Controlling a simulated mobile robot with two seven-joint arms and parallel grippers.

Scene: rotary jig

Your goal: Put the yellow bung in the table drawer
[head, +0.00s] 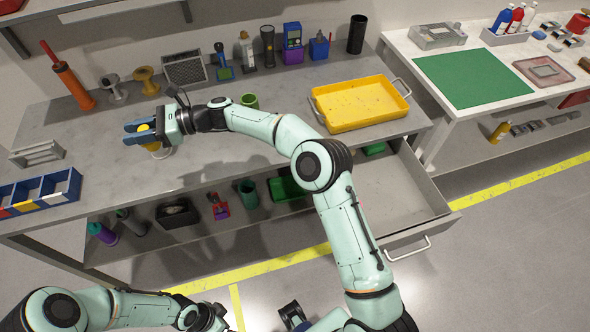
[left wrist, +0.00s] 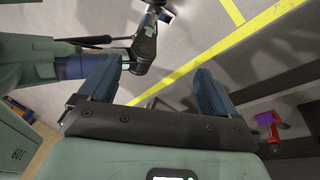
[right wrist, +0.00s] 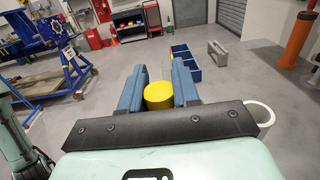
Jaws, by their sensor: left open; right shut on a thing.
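The yellow bung (head: 144,127) is between the blue fingers of my right gripper (head: 138,133), above the left part of the grey workbench (head: 95,165). In the right wrist view, the bung (right wrist: 158,95) shows between the fingertips of my right gripper (right wrist: 158,88), which is shut on it. The table drawer (head: 400,205) stands pulled out under the right end of the bench. My left gripper (left wrist: 157,85) is open and empty, low in front of the bench.
A yellow tray (head: 358,118) stands on the bench above the drawer. A green cup (head: 249,101) is behind my right forearm. A pale round thing (head: 160,151) is just below my right gripper. A blue divided bin (head: 40,190) is at the left edge.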

